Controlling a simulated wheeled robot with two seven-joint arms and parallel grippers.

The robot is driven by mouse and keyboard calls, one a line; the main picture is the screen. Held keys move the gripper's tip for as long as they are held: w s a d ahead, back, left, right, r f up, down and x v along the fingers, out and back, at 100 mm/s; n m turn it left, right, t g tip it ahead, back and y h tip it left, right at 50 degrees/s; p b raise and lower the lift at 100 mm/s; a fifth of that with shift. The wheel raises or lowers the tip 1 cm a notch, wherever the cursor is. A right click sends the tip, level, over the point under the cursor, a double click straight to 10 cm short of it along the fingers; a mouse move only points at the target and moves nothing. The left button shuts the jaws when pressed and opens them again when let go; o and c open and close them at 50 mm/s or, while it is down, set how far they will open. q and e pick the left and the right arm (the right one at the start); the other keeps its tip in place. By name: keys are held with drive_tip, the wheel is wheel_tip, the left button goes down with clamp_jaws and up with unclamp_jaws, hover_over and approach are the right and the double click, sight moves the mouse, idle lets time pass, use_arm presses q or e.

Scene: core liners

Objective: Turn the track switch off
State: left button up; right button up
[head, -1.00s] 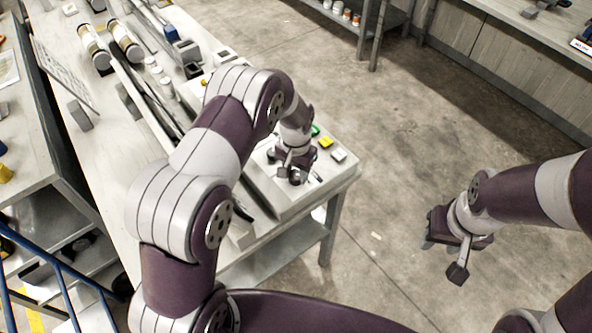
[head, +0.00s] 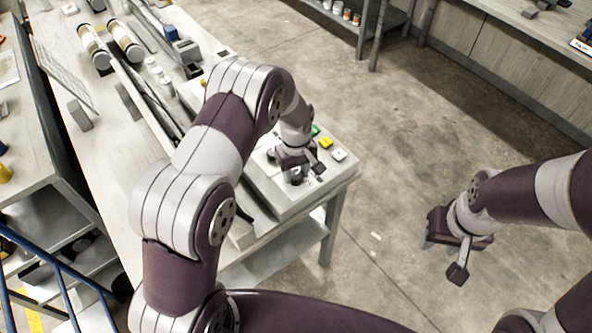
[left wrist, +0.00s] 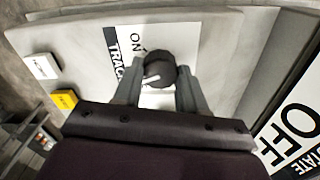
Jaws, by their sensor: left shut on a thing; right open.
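The track switch is a dark round knob (left wrist: 158,68) with a pale pointer mark, on a white label (left wrist: 187,45) reading "TRACK" and "ON". My left gripper (left wrist: 159,80) has its two fingers on either side of the knob and is shut on it. In the head view, my left gripper (head: 301,172) is low over the grey control box (head: 290,208) at the table's near right corner, mostly covering the knob. My right gripper (head: 456,252) is open and empty over the floor at the right.
Green (head: 315,130), yellow (head: 326,142) and white (head: 339,155) buttons line the box's right edge. Another label (left wrist: 295,130) reading "OFF" lies at the right of the wrist view. Tubes and rails cover the table beyond.

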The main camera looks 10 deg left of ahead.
sight(296, 174)
use_arm(q)
drive_tip(key=n, duration=0.5)
drive_tip(key=shift+w+r, duration=0.15)
drive_tip(key=shift+r, duration=0.05)
drive_tip(key=shift+n, duration=0.4)
drive_tip(key=o, duration=1)
drive_tip(key=shift+o, duration=0.3)
wheel_tip(296, 174, up, 13)
drive_tip(key=b, duration=0.2)
drive_tip(key=shift+f, duration=0.2)
